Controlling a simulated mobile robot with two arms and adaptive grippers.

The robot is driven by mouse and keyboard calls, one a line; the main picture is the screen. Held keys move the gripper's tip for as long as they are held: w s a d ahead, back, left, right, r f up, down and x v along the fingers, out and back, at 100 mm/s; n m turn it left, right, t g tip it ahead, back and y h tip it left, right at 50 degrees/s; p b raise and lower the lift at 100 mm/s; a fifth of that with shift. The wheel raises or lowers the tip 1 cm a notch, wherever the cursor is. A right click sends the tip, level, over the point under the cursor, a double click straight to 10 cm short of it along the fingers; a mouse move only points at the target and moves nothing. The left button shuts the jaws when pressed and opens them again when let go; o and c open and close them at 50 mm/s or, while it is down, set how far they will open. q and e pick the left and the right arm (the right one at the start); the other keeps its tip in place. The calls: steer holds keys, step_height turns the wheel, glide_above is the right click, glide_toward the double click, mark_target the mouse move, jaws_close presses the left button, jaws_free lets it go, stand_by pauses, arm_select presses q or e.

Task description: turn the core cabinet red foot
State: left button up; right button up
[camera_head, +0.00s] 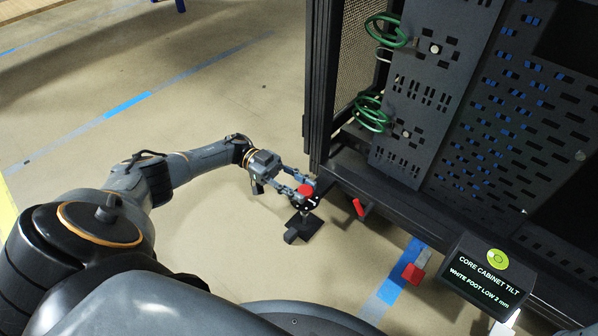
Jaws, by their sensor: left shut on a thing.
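The core cabinet (405,195) is a dark rack with perforated panels at the upper right. Its red foot (306,190) is a round red knob on a black base plate, at the cabinet's near left corner. My left gripper (303,187) reaches in from the left and is shut on the red foot, with a finger on either side. The fingers hide part of the foot. A display (489,275) at the lower right reads "CORE CABINET TILT" and "WHITE FOOT LOW 2 mm". My right gripper is not in view.
A small red piece (358,207) shows under the cabinet's lower edge. A red block (413,274) and a grey-white piece (423,258) are near blue floor tape (391,290). Green cables (371,112) hang at the cabinet's side. The floor at left is clear.

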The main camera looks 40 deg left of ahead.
mark_target(301, 187)
arm_select(q)
steer(key=shift+m+g, duration=0.6)
steer(key=shift+g, duration=0.3)
steer(key=o, duration=1.2)
steer(key=shift+c, duration=0.2)
steer(key=shift+r, duration=0.1)
step_height(301, 187, up, 10)
steer(key=shift+f, duration=0.1)
steer(key=shift+d, duration=0.1)
